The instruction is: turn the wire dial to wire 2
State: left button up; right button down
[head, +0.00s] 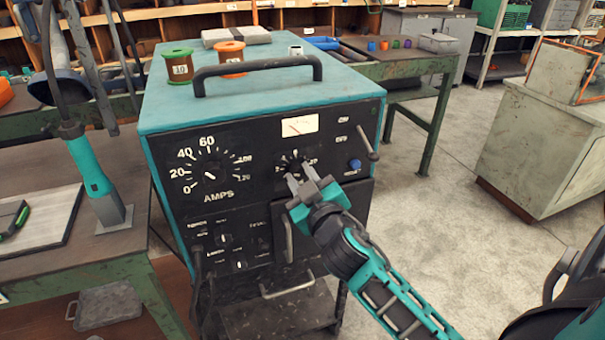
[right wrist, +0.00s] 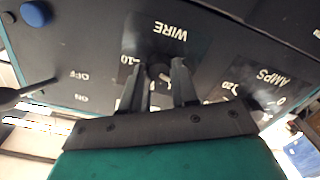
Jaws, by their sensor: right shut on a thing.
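The teal welding machine (head: 225,115) stands in the middle of the head view with a black front panel. The wire dial (head: 296,166) is on that panel, right of the larger AMPS dial (head: 210,175). My right gripper (head: 300,180) reaches up to the wire dial and is shut on its knob. The right wrist view shows the dark knob (right wrist: 159,71) between the two fingers, with the WIRE label upside down beyond it. The fingers hide much of the scale, so I cannot read the pointer's setting. My left gripper is not in view.
A lever (head: 367,143) and a blue button (head: 355,164) are right of the dial. Spools (head: 179,66) and a black handle (head: 257,70) are on top of the machine. A green workbench (head: 75,230) is at the left. Open floor lies to the right.

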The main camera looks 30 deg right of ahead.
jog(key=shift+n, duration=0.6)
jog(key=c, duration=0.9)
grip_release()
jog(key=shift+o, duration=0.2)
jog(key=b+v, duration=0.2)
jog(key=v, duration=1.1)
jog(key=shift+w, duration=0.1)
